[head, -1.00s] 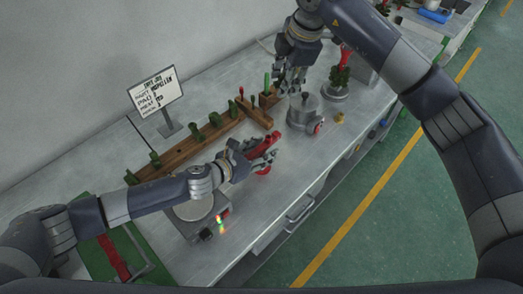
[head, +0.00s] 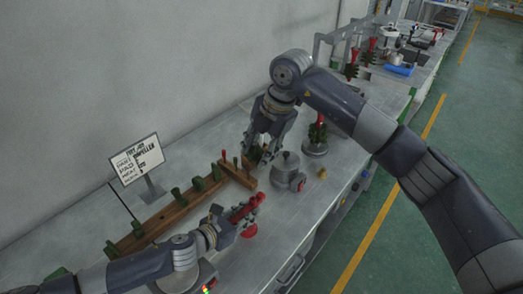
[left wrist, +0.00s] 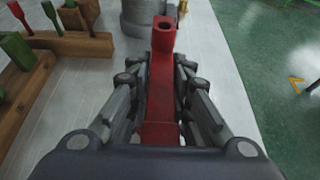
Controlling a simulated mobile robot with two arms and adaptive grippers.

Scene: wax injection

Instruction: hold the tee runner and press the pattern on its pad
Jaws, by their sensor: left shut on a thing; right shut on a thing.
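The red tee runner (head: 243,210) is in my left gripper (head: 232,222). In the left wrist view the runner (left wrist: 160,95) lies lengthwise between the fingers, its holed end pointing away. A red round part (head: 249,231) shows below it in the head view. My right gripper (head: 262,148) points down at the far end of the wooden rack (head: 170,215), shut on a dark green pattern (head: 256,153) that its fingers partly hide.
A grey lidded pot (head: 288,173) stands right of the rack's end, with a small brass piece (head: 322,173) beyond. A sign (head: 138,158) stands behind the rack. Several green patterns (head: 178,197) stand on the rack. Bench is clear around the runner.

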